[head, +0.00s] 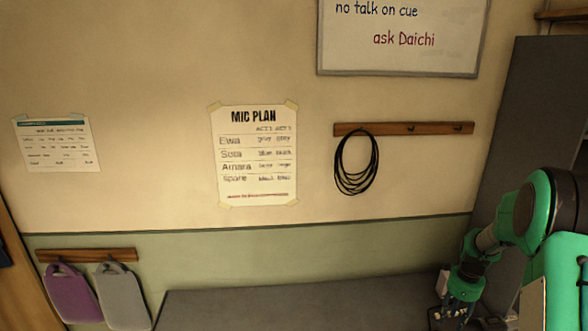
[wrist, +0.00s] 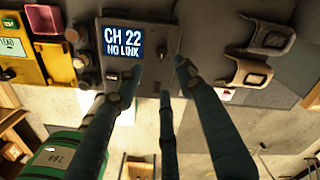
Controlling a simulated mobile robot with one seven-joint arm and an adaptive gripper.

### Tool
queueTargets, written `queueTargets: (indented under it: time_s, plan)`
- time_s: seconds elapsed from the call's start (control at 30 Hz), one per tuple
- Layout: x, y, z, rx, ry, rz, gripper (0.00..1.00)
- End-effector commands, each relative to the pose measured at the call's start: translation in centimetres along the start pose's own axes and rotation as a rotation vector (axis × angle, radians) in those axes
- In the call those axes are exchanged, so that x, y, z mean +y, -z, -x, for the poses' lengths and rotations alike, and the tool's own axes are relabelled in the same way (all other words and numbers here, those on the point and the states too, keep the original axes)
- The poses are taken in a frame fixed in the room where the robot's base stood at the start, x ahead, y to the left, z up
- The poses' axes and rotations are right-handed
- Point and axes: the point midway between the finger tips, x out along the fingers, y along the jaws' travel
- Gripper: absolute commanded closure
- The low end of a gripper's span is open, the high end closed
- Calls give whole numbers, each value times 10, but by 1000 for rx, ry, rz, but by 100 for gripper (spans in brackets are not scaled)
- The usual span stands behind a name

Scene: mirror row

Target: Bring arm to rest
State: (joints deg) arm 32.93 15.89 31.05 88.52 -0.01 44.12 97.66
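My arm shows in green and black at the right edge of the head view, bent downward in front of a dark grey panel. My gripper (head: 455,312) is low at the lower right there, small and partly cut by the frame's bottom. In the wrist view the gripper (wrist: 162,78) has three dark, slender fingers. Their tips are apart and nothing is seen held between them. Beyond the fingertips is a grey unit with a blue display (wrist: 123,42) reading "CH 22 NO LINK". I cannot tell whether the fingers touch the unit.
A grey surface (head: 290,308) runs along the wall's foot. A peg rail (head: 400,129) holds a coiled black cable (head: 357,164). Purple (head: 70,296) and grey (head: 122,297) bags hang lower left.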

Motion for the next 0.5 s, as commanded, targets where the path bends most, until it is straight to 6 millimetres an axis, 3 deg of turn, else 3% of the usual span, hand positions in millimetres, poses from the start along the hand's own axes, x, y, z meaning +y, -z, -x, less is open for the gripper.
queueTargets:
  time_s: [0.27, 0.5]
  plan:
    - [25, -35, 61, -5, 49, 208, 62]
    - [72, -74, 133, -2, 111, 497, 62]
